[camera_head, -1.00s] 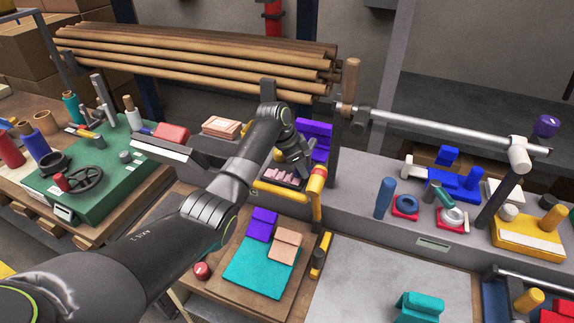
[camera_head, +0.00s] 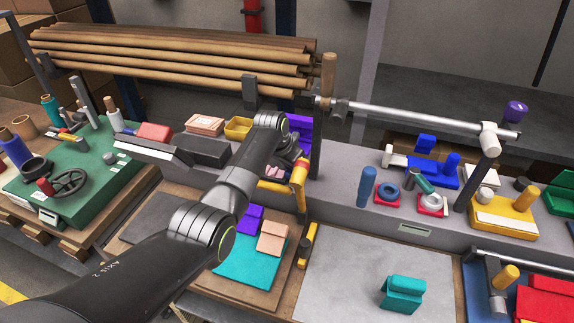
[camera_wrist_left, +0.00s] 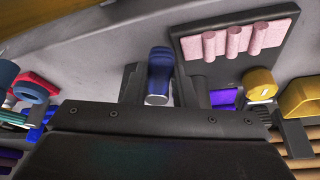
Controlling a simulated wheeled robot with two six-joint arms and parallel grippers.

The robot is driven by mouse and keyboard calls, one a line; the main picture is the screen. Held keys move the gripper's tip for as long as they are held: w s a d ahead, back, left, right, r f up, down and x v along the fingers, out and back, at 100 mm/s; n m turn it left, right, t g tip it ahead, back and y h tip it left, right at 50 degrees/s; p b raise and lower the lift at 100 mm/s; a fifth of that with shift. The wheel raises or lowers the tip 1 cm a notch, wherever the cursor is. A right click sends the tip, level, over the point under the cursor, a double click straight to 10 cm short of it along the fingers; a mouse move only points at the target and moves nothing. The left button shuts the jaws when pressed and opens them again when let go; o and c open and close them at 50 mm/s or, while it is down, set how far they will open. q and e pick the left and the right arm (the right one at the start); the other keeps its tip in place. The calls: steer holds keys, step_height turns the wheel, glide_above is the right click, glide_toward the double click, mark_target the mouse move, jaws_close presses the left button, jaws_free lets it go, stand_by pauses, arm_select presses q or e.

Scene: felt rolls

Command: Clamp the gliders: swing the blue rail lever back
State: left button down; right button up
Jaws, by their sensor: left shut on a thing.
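My left gripper (camera_wrist_left: 160,88) is shut on a blue handle (camera_wrist_left: 160,62), which stands between its two dark fingers in the left wrist view. I take this handle to be the blue rail lever. In the head view my left gripper (camera_head: 291,158) is mostly behind my own arm, beside a purple block (camera_head: 302,130) and a yellow bar (camera_head: 299,183). The blue handle is hidden there. Pink cylinders (camera_wrist_left: 233,40) lie on a dark plate close to the gripper; pink pieces (camera_head: 273,170) also show under the arm. My right gripper is not in view.
An upright blue peg (camera_head: 367,186) stands apart from the gripper. A teal sheet (camera_head: 240,275) with blocks lies in front. The pale grey board (camera_head: 350,262) is largely bare.

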arm_select(q)
steer(key=shift+r, duration=0.1)
steer(key=c, duration=1.5)
jaws_free()
steer(key=b+v, duration=0.2)
steer(key=v, duration=1.5)
steer(key=shift+s+r+b, duration=0.1)
steer(key=shift+r+b, duration=0.05)
steer(key=shift+b, duration=0.25)
